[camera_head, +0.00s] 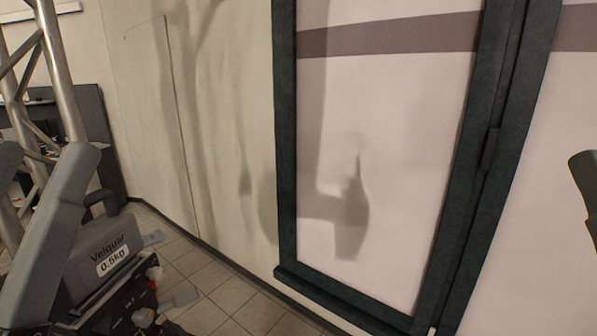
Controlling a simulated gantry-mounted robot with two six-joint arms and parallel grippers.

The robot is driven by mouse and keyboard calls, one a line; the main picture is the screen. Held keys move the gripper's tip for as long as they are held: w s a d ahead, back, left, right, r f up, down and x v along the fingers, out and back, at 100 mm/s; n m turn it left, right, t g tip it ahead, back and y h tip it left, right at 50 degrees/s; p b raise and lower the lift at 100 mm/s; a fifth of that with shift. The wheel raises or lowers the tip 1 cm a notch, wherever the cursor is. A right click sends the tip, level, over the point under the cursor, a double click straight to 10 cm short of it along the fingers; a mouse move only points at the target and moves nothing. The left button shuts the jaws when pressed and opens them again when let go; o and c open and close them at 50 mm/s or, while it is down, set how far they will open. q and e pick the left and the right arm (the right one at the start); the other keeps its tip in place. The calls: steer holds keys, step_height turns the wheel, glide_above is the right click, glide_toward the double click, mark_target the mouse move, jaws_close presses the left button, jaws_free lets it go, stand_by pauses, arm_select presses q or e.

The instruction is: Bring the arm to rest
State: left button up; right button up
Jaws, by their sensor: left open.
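Part of my right arm shows as a dark grey shape at the right edge. My right gripper is out of the picture.
A pale wall (130,100) and a dark-framed panel (390,130) fill the middle and right. A metal truss (62,75) and a dark partition (85,112) stand at the left. Bare tiled floor (235,292) lies along the wall. Soft shadows fall on the panel.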

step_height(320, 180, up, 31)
steer(key=p, duration=2.8)
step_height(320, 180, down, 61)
steer(key=b, duration=6)
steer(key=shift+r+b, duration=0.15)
steer(key=shift+b, duration=0.2)
